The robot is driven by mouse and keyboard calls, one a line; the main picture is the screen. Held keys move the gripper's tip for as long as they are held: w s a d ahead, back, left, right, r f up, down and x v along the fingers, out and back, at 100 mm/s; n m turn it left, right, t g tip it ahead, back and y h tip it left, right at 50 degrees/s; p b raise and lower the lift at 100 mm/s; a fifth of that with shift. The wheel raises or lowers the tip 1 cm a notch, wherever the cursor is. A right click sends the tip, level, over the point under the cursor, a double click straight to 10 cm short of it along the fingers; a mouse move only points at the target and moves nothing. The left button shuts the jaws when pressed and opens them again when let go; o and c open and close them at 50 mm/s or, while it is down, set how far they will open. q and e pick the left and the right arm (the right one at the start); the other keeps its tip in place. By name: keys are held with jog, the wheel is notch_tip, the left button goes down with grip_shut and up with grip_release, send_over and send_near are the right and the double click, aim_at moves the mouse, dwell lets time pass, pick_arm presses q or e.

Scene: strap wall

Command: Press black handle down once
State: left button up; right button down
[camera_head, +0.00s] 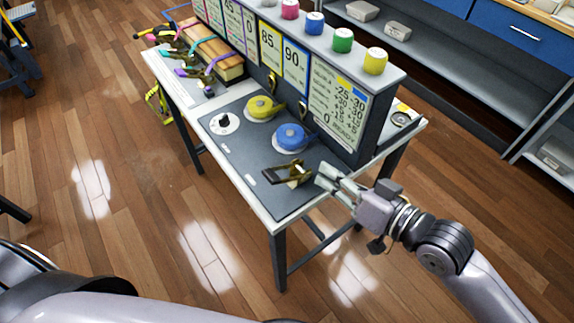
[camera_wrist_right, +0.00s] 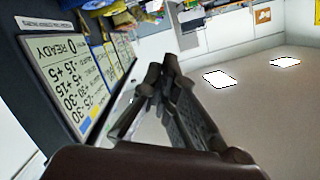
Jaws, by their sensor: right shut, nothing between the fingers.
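The black handle (camera_head: 266,178) belongs to a brass-coloured ratchet buckle (camera_head: 295,171) at the front right of the dark panel (camera_head: 235,152) on the table. My right gripper (camera_head: 322,177) is just right of the buckle, with its fingers pointing left towards it. A small gap seems to separate the fingertips from the buckle; contact cannot be told for sure. The right gripper is shut and empty. In the right wrist view its dark fingers (camera_wrist_right: 160,80) show close together, and I cannot make out the handle there. My left gripper is not in view.
An upright board with number cards (camera_head: 340,105) stands behind. Coloured rolls (camera_head: 375,60) line its top shelf. Wooden floor is free in front.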

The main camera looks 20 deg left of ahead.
jog(key=p, duration=0.3)
send_over(271, 176)
jog(key=w+d, duration=0.3)
jog(key=d, duration=0.1)
notch_tip(271, 176, down, 2)
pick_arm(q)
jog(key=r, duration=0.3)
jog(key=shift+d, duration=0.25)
pick_arm(e)
jog(key=f, duration=0.1)
jog(key=s+f, duration=0.1)
jog(key=a+f, duration=0.1)
jog(key=shift+s+f, duration=0.35)
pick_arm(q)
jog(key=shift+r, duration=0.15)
